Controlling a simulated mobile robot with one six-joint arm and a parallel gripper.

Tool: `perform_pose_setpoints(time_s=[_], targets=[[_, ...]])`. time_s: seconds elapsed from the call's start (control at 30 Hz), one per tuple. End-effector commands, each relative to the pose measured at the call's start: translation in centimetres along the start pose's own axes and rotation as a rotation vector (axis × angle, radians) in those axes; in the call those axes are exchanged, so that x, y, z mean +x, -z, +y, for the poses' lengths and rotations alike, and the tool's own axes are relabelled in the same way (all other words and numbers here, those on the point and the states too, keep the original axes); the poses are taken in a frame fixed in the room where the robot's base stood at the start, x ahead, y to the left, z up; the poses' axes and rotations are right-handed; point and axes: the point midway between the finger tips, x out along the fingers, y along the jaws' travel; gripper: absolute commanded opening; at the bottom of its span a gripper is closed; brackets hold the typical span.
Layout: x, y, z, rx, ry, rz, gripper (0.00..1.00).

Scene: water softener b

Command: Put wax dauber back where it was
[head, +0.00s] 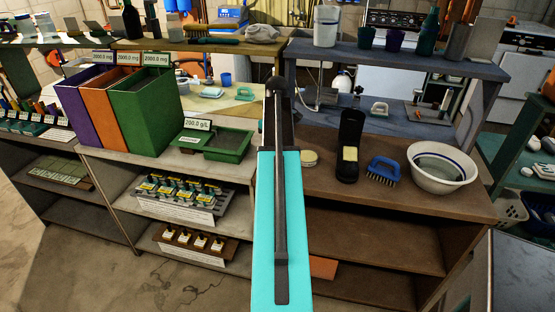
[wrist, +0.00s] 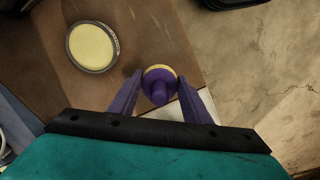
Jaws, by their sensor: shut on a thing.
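A purple wax dauber (wrist: 158,88) with a yellowish rim is between the tips of my gripper's purple fingers (wrist: 158,92) in the wrist view. The fingers are shut on it. A round tin (wrist: 92,47) with pale yellow contents lies on the brown counter, left of the dauber and apart from it. The tin also shows in the head view (head: 309,157), just right of my turquoise arm. My gripper and the dauber are hidden behind my arm in the head view.
The brown counter (head: 420,205) also holds a black object (head: 350,130) with a cream block, a blue brush (head: 383,170) and a white bowl (head: 443,168). A green tray (head: 222,148) stands left of my arm. Shelves lie below. Bare counter surrounds the tin.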

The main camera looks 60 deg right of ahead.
Motion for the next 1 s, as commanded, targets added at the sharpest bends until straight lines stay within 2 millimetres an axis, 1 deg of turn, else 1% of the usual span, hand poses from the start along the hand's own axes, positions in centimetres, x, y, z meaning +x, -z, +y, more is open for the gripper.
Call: perform_pose_setpoints(time_s=[0.2,0.4,0.6,1.0], targets=[[0.2,0.7,0.7,0.0,0.001,-0.001,0.08],[2.2,0.6,0.5,0.0,0.001,-0.001,0.08],[3.5,0.7,0.6,0.0,0.0,0.0,0.08],[3.8,0.7,0.5,-0.001,0.0,0.0,0.08]])
